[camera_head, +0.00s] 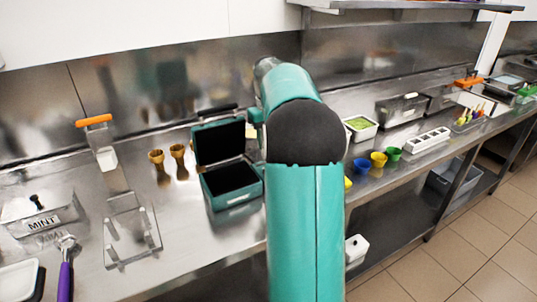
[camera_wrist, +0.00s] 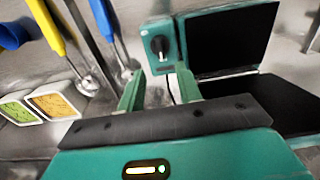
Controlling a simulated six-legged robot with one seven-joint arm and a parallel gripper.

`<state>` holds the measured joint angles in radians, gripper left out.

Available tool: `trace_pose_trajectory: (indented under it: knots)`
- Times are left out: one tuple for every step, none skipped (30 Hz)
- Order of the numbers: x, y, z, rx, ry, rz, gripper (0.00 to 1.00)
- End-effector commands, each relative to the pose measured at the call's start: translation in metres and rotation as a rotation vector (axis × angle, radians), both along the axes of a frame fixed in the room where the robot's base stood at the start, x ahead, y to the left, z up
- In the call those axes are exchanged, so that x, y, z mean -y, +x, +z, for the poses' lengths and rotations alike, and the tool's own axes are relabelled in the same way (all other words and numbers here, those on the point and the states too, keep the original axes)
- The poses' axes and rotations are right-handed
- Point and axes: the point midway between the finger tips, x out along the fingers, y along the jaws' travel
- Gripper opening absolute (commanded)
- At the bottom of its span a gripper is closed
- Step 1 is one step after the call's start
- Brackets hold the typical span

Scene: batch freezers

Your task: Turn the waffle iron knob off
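The teal waffle iron (camera_head: 235,199) stands on the steel counter with its lid open, showing black plates. It also shows in the wrist view (camera_wrist: 283,95). Its black round knob (camera_wrist: 159,44), with a pale pointer mark, sits on a small teal box beside the lid. In the head view my arm stands in front of the iron's right side, and I cannot make out the knob. My gripper (camera_wrist: 159,82) is open and empty. Its two teal fingers point towards the knob box, with the knob beyond the fingertips and roughly between them. I see no contact.
Ladles with yellow (camera_wrist: 46,26) and blue (camera_wrist: 101,18) handles are left of the knob in the wrist view, near two topping containers (camera_wrist: 56,101). Wooden-coloured cups (camera_head: 157,158) stand left of the iron. Coloured cups (camera_head: 378,159) stand right of my arm. A shelf (camera_head: 400,5) hangs above.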

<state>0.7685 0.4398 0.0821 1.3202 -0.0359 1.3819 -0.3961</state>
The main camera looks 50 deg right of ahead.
Motion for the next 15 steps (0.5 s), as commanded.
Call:
trace_pose_trajectory:
  knots:
    - [0.001, 0.001, 0.011, 0.002, -0.003, 0.000, 0.35]
    - [0.001, 0.001, 0.018, 0.003, -0.003, -0.001, 0.35]
    - [0.001, 0.000, 0.024, 0.001, -0.002, -0.001, 0.35]
    - [0.001, 0.000, 0.030, 0.002, -0.003, -0.001, 0.35]
    - [0.001, 0.000, 0.034, 0.002, -0.002, -0.001, 0.35]
    - [0.001, 0.000, 0.039, 0.002, -0.002, -0.001, 0.35]
    - [0.001, 0.000, 0.042, 0.002, -0.002, -0.001, 0.35]
    - [0.000, 0.000, 0.044, 0.001, 0.000, 0.000, 0.35]
    - [0.000, 0.000, 0.047, 0.001, 0.000, 0.000, 0.35]
    - [0.000, 0.000, 0.048, 0.001, 0.000, 0.000, 0.35]
    - [0.000, 0.000, 0.049, 0.001, 0.000, 0.000, 0.35]
    - [0.000, 0.000, 0.050, 0.001, 0.000, 0.000, 0.35]
    - [0.000, 0.000, 0.051, 0.001, 0.000, 0.000, 0.35]
    - [0.000, 0.000, 0.051, 0.001, 0.000, 0.000, 0.35]
    - [0.000, 0.000, 0.051, 0.001, 0.000, 0.000, 0.35]
